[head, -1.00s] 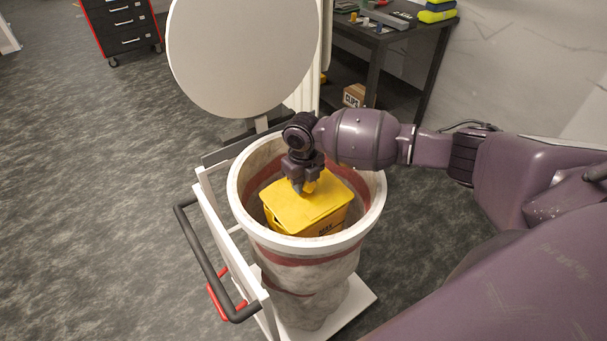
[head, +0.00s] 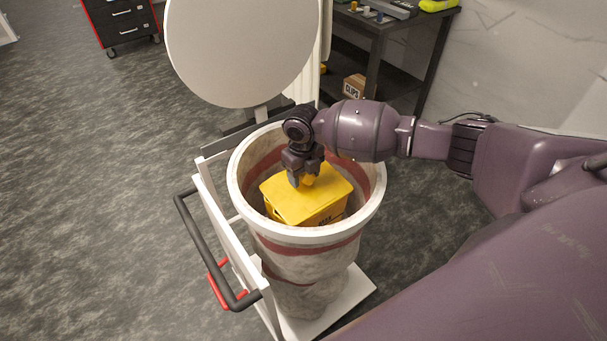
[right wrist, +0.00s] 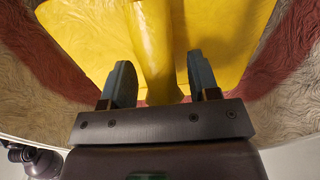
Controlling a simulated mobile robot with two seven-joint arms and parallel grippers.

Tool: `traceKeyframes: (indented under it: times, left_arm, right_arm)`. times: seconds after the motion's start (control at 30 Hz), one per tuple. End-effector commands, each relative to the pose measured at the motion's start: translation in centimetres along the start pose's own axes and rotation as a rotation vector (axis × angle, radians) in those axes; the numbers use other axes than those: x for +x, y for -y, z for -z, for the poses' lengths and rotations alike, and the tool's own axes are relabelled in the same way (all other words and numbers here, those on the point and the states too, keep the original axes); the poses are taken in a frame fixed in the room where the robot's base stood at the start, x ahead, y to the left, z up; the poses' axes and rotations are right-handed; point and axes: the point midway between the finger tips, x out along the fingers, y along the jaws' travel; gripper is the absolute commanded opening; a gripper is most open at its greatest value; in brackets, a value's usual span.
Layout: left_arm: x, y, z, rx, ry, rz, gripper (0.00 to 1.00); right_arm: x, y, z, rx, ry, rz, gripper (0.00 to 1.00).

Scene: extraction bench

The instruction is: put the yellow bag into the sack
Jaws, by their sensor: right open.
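The yellow bag (head: 308,198) is box-shaped and sits inside the mouth of the sack, its flat top below the white rim. The sack (head: 305,252) is off-white with red bands and hangs open from a round rim on a white trolley. My right gripper (head: 305,180) is over the bag's top, inside the rim. In the right wrist view its two fingers (right wrist: 160,85) stand apart, with a raised yellow strip of the bag (right wrist: 158,50) between them and not clamped. The bag's lower part is hidden in the sack. My left gripper is not in view.
The round grey lid (head: 240,50) stands raised behind the sack. The trolley's black handle (head: 205,250) is at the left. A dark table (head: 400,30) and a cardboard box (head: 354,87) are behind at the right.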

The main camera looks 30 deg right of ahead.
Motion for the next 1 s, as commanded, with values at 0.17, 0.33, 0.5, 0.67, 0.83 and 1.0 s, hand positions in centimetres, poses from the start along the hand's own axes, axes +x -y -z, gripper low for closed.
traceKeyframes:
  times: [0.17,0.33,0.5,0.67,0.83,1.0]
  left_arm:
    - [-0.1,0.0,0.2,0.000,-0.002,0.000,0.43]
    - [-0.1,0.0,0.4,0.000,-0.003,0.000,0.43]
    - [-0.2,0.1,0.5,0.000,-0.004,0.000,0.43]
    - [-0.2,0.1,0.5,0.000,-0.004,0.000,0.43]
    - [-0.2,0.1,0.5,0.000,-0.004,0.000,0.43]
    - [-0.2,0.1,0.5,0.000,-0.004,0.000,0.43]
  right_arm:
    - [-2.6,0.0,-0.1,0.000,0.004,0.001,0.55]
    - [-6.0,0.0,-0.1,-0.001,0.005,0.001,0.55]
    - [-9.0,0.0,-0.1,-0.001,0.003,0.001,0.55]
    - [-10.8,0.0,-0.1,0.000,0.002,0.001,0.55]
    - [-11.7,0.0,0.0,0.000,0.001,-0.001,0.55]
    - [-11.7,0.0,0.0,0.000,0.001,-0.001,0.55]
